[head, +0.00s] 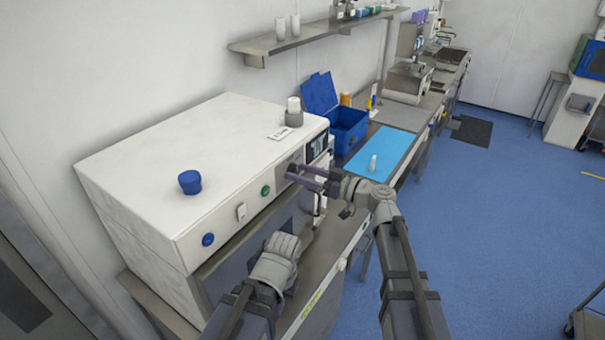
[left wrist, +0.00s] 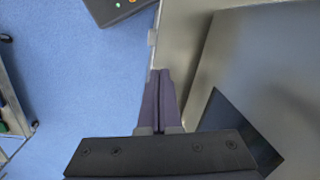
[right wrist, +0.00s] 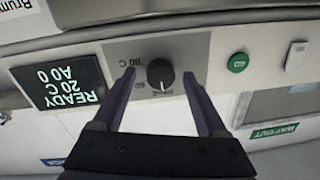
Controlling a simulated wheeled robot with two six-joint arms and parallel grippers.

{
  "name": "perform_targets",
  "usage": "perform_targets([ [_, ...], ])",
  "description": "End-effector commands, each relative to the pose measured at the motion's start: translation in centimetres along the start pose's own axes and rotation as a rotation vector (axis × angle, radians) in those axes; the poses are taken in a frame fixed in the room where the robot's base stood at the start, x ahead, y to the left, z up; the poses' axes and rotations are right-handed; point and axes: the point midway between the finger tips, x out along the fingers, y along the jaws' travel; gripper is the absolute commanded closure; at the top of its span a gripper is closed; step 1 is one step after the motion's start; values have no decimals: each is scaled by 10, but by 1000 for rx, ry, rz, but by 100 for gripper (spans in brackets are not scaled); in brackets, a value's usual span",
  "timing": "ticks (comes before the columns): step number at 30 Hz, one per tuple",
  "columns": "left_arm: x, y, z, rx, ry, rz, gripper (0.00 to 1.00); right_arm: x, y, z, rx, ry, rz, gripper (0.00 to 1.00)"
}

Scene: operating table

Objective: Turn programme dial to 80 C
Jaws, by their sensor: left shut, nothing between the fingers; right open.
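The programme dial (right wrist: 160,73) is a round black knob on a grey plate, seen in the right wrist view. Printed labels "80 C" and "60" show near it, upside down; I cannot read its setting surely. My right gripper (right wrist: 157,78) is open, its fingers on either side of the dial; contact cannot be told. In the head view the right gripper (head: 291,173) reaches the front panel of the white machine (head: 200,150). My left gripper (left wrist: 160,72) is shut and empty, pointing down beside the grey bench edge.
A dark display (right wrist: 60,88) reads "READY 20 C A0 0". A green button (right wrist: 237,62) and a white switch (right wrist: 297,54) are on the panel. A blue cup (head: 190,182) stands on top of the machine. A blue box (head: 347,130) and blue mat (head: 385,150) lie beyond it.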

Motion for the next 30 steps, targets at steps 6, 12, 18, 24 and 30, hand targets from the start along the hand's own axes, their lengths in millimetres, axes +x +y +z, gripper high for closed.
perform_targets([
  [6, 0, 0, 0, 0, 0, 0, 100, 0, 0, 0, 0, 0, 0, 25],
  [12, 0, 0, 0, 0, 0, 0, 100, 0, 0, 0, 0, 0, 0, 46],
  [18, 0, 0, 0, 0, 0, 0, 100, 0, 0, 0, 0, 0, 0, 68],
  [24, 0, 0, 0, 0, 0, 0, 100, 0, 0, 0, 0, 0, -1, 91],
  [30, 0, 0, 0, 0, 0, 0, 100, 0, 0, 0, 0, 0, -1, 100],
])
